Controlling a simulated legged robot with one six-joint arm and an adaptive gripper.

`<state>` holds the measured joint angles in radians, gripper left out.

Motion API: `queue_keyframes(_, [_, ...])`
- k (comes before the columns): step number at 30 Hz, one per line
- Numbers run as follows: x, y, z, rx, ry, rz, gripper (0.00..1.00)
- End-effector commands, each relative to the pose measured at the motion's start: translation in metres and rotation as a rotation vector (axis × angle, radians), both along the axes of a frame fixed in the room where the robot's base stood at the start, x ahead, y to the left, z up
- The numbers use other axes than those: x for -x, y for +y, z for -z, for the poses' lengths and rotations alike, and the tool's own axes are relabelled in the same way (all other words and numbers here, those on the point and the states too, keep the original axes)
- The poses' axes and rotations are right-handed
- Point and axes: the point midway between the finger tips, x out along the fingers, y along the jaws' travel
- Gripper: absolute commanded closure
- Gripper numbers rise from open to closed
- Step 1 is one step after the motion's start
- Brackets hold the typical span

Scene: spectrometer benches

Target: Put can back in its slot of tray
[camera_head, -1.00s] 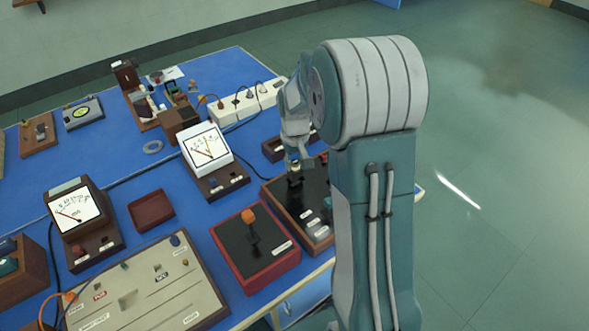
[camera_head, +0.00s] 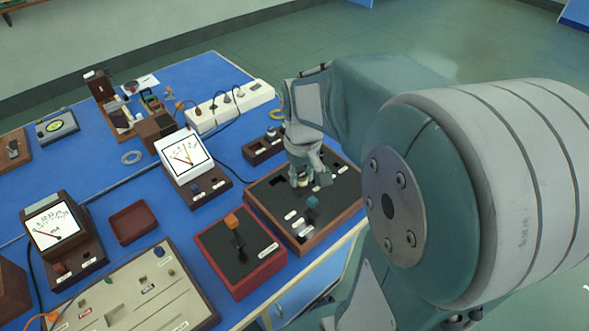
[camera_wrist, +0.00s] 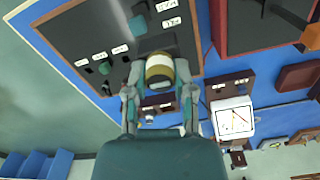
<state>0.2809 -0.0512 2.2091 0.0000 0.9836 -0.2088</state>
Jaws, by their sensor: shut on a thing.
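My gripper (camera_head: 300,178) is shut on a can over the tray. In the wrist view the can (camera_wrist: 160,70) has a pale yellow band and a darker end, and sits between the two fingertips (camera_wrist: 158,88). In the head view the fingers hide most of it. The tray (camera_head: 347,190) has a wooden rim and dark foam with several white labels and dark recesses. It also shows in the wrist view (camera_wrist: 82,30). I cannot tell whether the can touches the foam, or which recess lies under it.
A teal piece (camera_head: 312,202) and pale pieces (camera_head: 303,226) sit in the tray near the gripper. A red-rimmed box (camera_head: 262,274) with an orange-topped piece stands left of the tray. A small wooden rack (camera_head: 262,150) and a meter (camera_head: 185,157) stand behind.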

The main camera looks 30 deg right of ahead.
Motion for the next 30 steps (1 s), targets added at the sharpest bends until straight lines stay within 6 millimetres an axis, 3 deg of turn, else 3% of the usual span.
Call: queue_keyframes(30, [0.004, 0.000, -0.032, 0.000, 0.000, 0.000, 1.00])
